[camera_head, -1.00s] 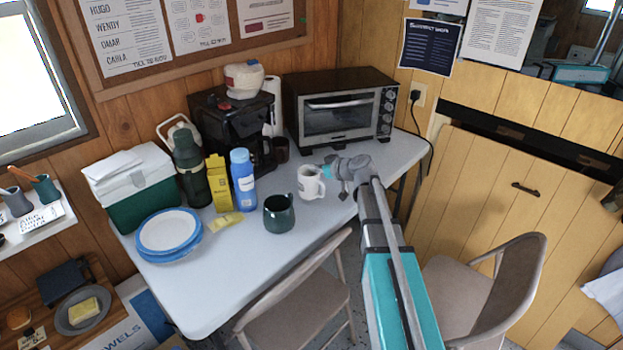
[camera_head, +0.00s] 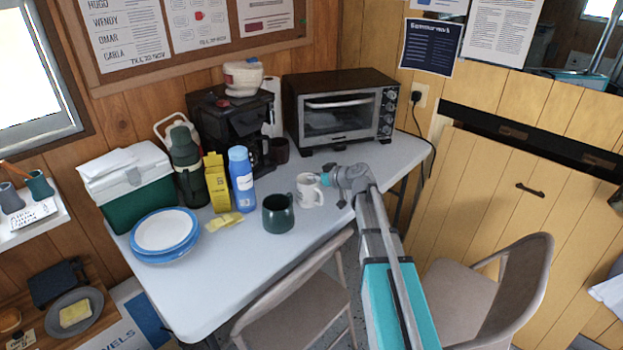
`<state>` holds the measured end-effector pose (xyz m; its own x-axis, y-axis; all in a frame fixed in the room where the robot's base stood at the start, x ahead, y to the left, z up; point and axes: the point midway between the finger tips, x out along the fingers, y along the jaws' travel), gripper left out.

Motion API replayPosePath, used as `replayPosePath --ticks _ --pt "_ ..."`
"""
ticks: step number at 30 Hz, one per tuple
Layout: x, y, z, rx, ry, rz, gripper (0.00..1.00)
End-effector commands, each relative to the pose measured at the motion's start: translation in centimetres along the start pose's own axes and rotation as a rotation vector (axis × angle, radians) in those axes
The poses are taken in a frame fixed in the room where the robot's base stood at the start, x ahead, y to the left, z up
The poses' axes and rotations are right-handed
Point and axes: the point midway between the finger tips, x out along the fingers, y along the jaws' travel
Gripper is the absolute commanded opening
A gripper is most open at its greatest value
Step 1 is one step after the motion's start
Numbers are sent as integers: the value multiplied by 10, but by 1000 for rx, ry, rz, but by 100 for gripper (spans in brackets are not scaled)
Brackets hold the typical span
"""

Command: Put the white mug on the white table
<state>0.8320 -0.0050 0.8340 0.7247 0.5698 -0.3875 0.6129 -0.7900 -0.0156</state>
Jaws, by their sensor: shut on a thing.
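The white mug (camera_head: 308,191) is upright at the white table (camera_head: 200,283), toward its front right part. From this angle I cannot tell whether its base touches the table top. My gripper (camera_head: 326,181) reaches in from the right and is shut on the mug at its right side, where the handle is. The fingertips are small and partly hidden against the mug. A dark green mug (camera_head: 278,214) stands on the table just left of and in front of the white mug.
A toaster oven (camera_head: 339,113), a coffee maker (camera_head: 228,127), a blue bottle (camera_head: 242,180), a yellow carton (camera_head: 217,183), a green flask (camera_head: 188,170), stacked plates (camera_head: 165,232) and a cooler (camera_head: 138,190) crowd the back and left. Chairs (camera_head: 295,295) stand in front. The table's front left is clear.

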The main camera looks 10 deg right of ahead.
Motion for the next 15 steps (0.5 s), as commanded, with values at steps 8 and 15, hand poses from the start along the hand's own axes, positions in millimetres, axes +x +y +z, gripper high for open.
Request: replayPosePath --ticks 8,15 --pt "1 0 2 0 0 0 26" --pt "1 0 2 0 0 0 50"
